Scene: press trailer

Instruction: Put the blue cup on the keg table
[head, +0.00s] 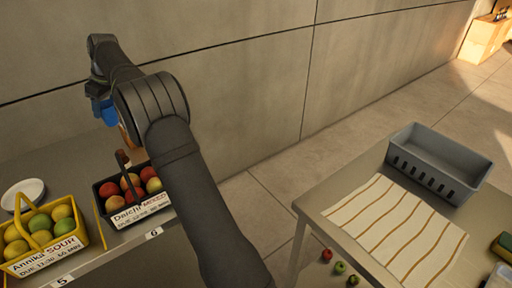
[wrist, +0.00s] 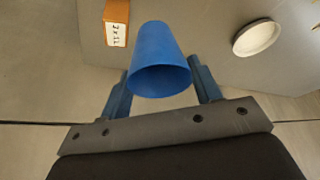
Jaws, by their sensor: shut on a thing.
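The blue cup (wrist: 160,50) is held between the two fingers of my gripper (wrist: 162,82) in the wrist view, with its wide open rim towards the camera. In the head view my gripper (head: 100,95) is at the upper left, near the concrete wall, with the blue cup (head: 108,112) just below it, partly hidden by my arm. The cup is above the back of the grey counter (head: 75,162); contact with the counter cannot be told. No keg is visible, so I cannot tell which surface is the keg table.
The counter holds a yellow basket (head: 72,238) of citrus, a black basket (head: 140,214) of red fruit, a white dish (head: 23,193) and an orange box (wrist: 117,22) with a label. At right, a table has a striped cloth (head: 395,228) and a grey crate (head: 440,160).

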